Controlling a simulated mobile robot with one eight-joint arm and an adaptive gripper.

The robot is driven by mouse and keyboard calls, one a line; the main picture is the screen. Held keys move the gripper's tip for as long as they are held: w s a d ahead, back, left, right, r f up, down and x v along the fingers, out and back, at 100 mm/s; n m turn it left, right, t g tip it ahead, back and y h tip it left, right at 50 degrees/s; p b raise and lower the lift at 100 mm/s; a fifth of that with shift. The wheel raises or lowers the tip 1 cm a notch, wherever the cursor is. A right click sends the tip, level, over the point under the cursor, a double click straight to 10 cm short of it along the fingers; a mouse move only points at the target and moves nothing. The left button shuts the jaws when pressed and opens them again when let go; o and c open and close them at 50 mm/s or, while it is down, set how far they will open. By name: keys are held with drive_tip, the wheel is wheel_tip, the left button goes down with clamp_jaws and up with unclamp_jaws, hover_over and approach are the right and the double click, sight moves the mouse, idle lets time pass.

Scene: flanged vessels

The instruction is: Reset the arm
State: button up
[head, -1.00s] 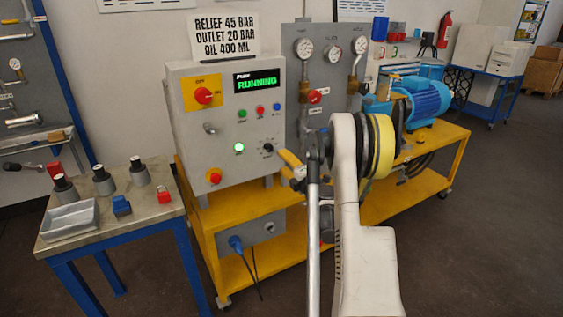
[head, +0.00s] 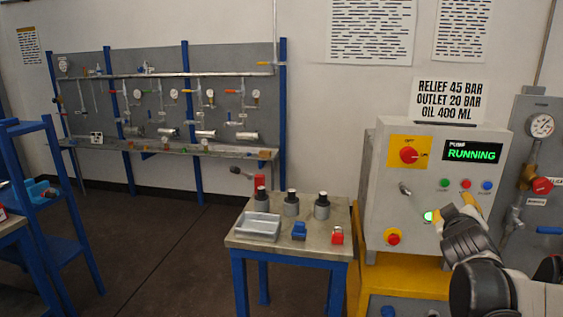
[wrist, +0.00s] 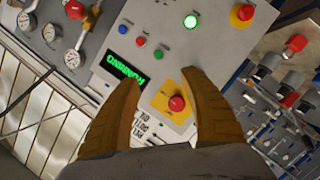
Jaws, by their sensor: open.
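My gripper (head: 462,208) is at the lower right of the head view, in front of the grey control box (head: 385,165). In the wrist view my gripper (wrist: 158,78) is open, with two orange-brown fingers spread and nothing between them. The control box panel shows upside down beyond the fingers. A red rotary switch on a yellow plate (wrist: 177,103) lies between them in the picture. The green display (wrist: 126,55) is lit and reads RUNNING in the head view. In the head view my gripper and arm hide the panel's lower right part.
A small side table (head: 245,241) left of the box holds a grey tray (head: 258,226), several dark-topped cylinders and blue and red parts. Gauges and piping (head: 540,126) stand right of the box. A pipe rack (head: 160,62) lines the back wall.

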drive_tip(key=s+a+f+m+g+y, duration=0.1)
drive_tip(key=s+a+f+g+y, duration=0.2)
drive_tip(key=s+a, duration=0.9)
drive_tip(key=s+a+f+m+g+y, duration=0.2)
drive_tip(key=s+a+f+y, duration=0.3)
drive_tip(key=s+a+f, duration=0.5)
drive_tip(key=s+a+g, duration=0.1)
drive_tip(key=s+a, duration=0.1)
drive_tip(key=a, duration=0.2)
drive_tip(key=shift+a+g, duration=0.15)
drive_tip(key=shift+g, duration=0.25)
